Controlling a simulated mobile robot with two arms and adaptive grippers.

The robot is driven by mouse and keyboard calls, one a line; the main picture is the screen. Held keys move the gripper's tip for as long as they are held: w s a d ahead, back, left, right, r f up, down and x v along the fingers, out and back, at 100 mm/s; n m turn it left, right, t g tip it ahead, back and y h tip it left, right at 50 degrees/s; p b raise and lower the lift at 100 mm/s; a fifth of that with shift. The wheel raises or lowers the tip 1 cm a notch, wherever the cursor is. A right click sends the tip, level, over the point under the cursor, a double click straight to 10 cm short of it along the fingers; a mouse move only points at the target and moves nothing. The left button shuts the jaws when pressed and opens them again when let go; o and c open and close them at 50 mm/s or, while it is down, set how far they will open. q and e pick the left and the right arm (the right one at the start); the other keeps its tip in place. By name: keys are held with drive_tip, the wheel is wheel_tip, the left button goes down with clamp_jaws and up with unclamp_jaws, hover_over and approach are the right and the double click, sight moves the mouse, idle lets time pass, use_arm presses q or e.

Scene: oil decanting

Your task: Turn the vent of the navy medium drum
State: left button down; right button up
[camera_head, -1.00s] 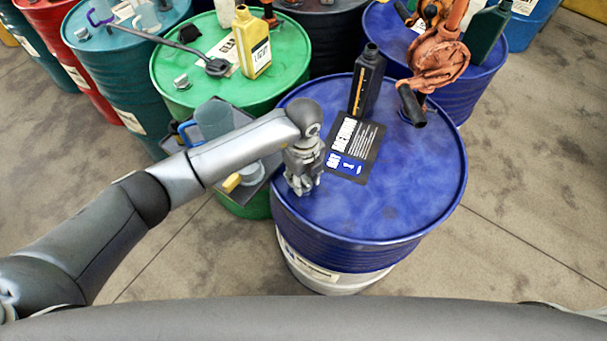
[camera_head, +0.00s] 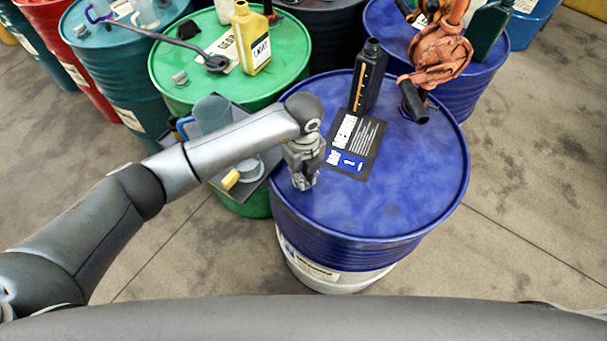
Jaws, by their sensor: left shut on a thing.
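The navy drum (camera_head: 390,208) stands at the centre right, with a blue top and a white band near its base. My left gripper (camera_head: 304,185) points down onto the left side of its top, near the rim. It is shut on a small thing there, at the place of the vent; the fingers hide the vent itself. A dark label (camera_head: 356,146) lies on the drum top beside the gripper. My right gripper is not in view.
A black bottle (camera_head: 367,80) stands at the back of the drum top, beside an orange-brown hand pump (camera_head: 440,52) with a dark spout. A green drum (camera_head: 290,65) with a yellow bottle (camera_head: 250,40) stands behind left. A grey tray holding a blue-handled jug (camera_head: 212,115) is left of the gripper.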

use_arm(q)
drive_tip(key=m+b, duration=0.7)
drive_tip(key=b, duration=0.1)
drive_tip(key=m+b, duration=0.7)
drive_tip(key=b, duration=0.2)
drive_tip(key=shift+w+a+f, duration=0.1)
drive_tip(key=shift+a+f, duration=0.05)
drive_tip(key=shift+f, duration=0.05)
drive_tip(key=shift+r+m+b, duration=0.25)
drive_tip(key=shift+m+b, duration=1.15)
drive_tip(key=c, duration=1.4)
unclamp_jaws()
drive_tip(key=shift+c, duration=0.2)
wheel_tip(320, 180, up, 12)
